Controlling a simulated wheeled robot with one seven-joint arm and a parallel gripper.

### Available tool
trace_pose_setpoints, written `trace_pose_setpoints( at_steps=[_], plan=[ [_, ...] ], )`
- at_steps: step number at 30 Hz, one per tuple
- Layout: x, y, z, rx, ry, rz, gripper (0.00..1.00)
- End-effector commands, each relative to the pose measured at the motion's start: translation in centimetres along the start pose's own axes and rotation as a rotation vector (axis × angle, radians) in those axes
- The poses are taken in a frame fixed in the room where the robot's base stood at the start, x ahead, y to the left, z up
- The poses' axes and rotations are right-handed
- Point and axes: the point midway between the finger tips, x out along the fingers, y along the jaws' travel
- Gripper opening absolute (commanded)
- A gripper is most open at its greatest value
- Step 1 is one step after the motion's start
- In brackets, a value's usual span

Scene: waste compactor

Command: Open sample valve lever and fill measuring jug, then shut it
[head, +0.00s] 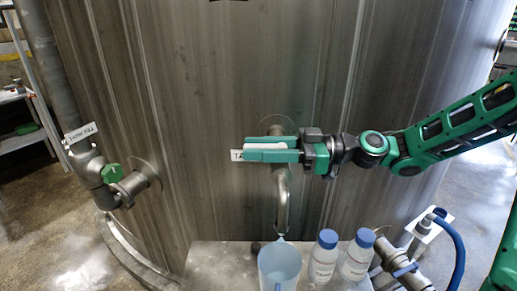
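A bent metal sample pipe (282,205) comes out of the tank wall and points down. My gripper (262,149) is in front of the top of this pipe, pointing left. Its two green fingers lie above and below a pale bar, which looks like the sample valve lever (266,146), lying level. The fingers seem closed on it; the valve body is mostly hidden behind them. A pale blue measuring jug (279,266) stands under the pipe's mouth, cut off by the bottom edge. I cannot tell whether liquid is running or how full the jug is.
Two white bottles with blue caps, one nearer (323,260) and one farther right (357,258), stand right of the jug on a grey stand (215,262). A pipe with a green valve handle (112,173) is at left. A blue hose (456,245) is at lower right.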

Motion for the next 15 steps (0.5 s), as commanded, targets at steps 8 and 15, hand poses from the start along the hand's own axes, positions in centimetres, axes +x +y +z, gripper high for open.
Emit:
trace_pose_setpoints(
  at_steps=[8, 15],
  plan=[
    [-0.9, 0.0, 0.0, 0.001, 0.000, 0.001, 0.33],
    [-5.1, 0.2, 0.1, 0.002, 0.000, 0.005, 0.33]
  ],
)
